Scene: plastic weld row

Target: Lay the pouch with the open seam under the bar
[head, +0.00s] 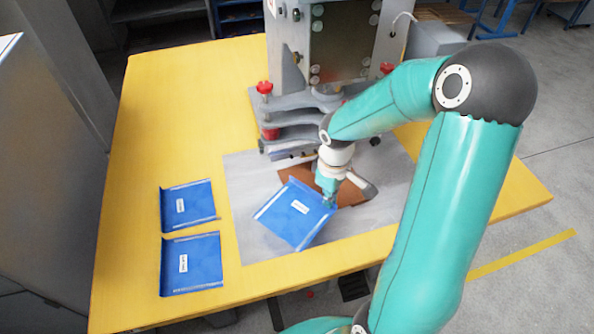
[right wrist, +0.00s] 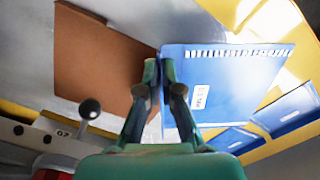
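A blue pouch (head: 290,222) with a small white label and pale edge strips is at my right gripper (head: 328,196), tilted over the grey mat. In the right wrist view, the fingertips of my right gripper (right wrist: 160,66) close on the near edge of the pouch (right wrist: 225,75); a white toothed strip runs along its far edge. The press (head: 340,45) stands behind, with grey plates low on its front. The bar itself is hard to make out behind my arm. A brown sheet (head: 350,193) lies in front of the press, partly covered. My left gripper is not in view.
Two more blue pouches, an upper one (head: 200,210) and a lower one (head: 205,270), lie on the yellow table (head: 165,120) at the left. The grey mat (head: 240,180) lies under the brown sheet. The table's left back is clear.

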